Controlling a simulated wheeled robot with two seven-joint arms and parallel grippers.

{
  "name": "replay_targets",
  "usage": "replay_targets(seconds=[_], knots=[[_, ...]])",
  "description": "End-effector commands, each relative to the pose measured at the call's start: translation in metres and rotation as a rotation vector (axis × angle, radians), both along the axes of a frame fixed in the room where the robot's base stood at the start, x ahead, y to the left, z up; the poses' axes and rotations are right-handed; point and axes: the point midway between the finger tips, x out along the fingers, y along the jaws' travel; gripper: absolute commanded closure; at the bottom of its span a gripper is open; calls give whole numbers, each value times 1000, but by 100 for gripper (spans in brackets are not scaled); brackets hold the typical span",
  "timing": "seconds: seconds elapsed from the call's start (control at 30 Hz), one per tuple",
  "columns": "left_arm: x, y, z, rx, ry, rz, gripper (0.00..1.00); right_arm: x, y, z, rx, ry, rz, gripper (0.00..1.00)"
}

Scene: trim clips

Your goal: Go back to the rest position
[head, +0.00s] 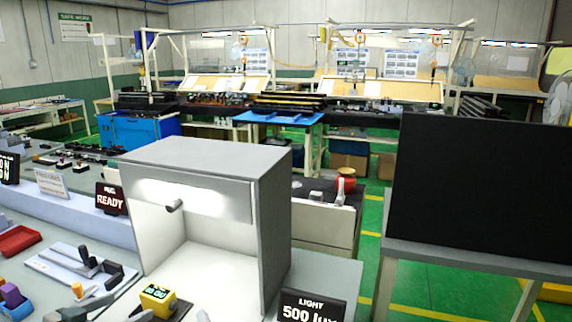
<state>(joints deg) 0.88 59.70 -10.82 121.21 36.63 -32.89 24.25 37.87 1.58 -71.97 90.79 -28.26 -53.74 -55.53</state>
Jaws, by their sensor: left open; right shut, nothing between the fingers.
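Neither of my grippers can be made out in the head view. At the lower left, a light grey plate (55,262) on the bench carries dark blocks and a bar. A blue bin (20,312) at the lower left corner holds small purple and orange pieces. A red tray (18,241) lies behind it.
A grey light booth (272,215), open at the front, stands on the bench. A "500 lux" sign (312,308) is beside it. A "READY" display (110,199) stands to the left. A large black panel (480,185) blocks the right. Green floor (370,225) shows between.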

Motion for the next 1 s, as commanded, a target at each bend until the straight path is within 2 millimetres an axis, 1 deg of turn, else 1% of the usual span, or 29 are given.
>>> replay_targets(seconds=[0.13,0.27,0.53,0.8,1.0], knots=[[0,0,4,0,0,0,12,0,0,4,0,0,0,100],[0,0,14,0,0,0,12,0,0,15,0,0,0,100],[0,0,54,0,0,0,12,0,0,55,0,0,0,100],[0,0,78,0,0,0,12,0,0,78,0,0,0,100],[0,0,89,0,0,0,12,0,0,89,0,0,0,100]])
